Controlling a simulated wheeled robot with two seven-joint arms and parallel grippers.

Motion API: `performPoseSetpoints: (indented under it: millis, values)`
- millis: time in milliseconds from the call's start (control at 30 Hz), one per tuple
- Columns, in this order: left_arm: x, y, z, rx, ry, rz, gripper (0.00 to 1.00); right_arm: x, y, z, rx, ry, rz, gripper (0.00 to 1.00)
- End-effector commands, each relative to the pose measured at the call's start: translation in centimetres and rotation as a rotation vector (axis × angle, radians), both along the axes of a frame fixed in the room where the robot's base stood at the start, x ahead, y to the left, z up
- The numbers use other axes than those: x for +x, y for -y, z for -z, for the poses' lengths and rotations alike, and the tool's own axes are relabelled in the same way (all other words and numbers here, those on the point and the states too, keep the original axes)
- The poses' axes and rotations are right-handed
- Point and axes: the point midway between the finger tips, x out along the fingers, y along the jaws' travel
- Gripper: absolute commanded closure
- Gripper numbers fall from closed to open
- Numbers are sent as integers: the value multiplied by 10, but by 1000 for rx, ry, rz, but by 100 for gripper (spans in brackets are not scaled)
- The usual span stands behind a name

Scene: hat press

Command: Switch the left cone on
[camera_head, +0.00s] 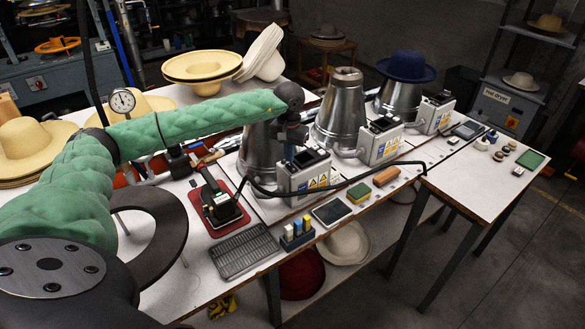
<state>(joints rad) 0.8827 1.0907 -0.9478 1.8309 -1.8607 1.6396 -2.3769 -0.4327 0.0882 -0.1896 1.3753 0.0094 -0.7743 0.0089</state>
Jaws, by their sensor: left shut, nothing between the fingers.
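The left cone (258,150) is a shiny metal cone standing on the white table, partly hidden behind my green-sleeved left arm. Its grey control box (304,178) sits at its front right, with warning labels on the front and a dark panel on top. My left gripper (289,156) points down just above and against the left side of this box in the picture. It is small and dark here; its fingers are shut and empty. I cannot tell whether it touches the box. The switch is too small to make out. My right gripper is out of view.
Two more cones, the middle one (342,108) and one under a blue hat (407,66), stand to the right with their own boxes. A black cable (365,163) runs past the boxes. An iron (217,203), a metal tray (243,252) and a tablet (332,211) lie in front.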

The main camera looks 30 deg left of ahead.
Motion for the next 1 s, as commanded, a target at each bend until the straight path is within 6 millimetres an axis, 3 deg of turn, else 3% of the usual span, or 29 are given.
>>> performPoseSetpoints:
  millis: [1000]
  values:
    - [0, 0, 13, 0, 0, 0, 100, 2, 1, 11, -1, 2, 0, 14]
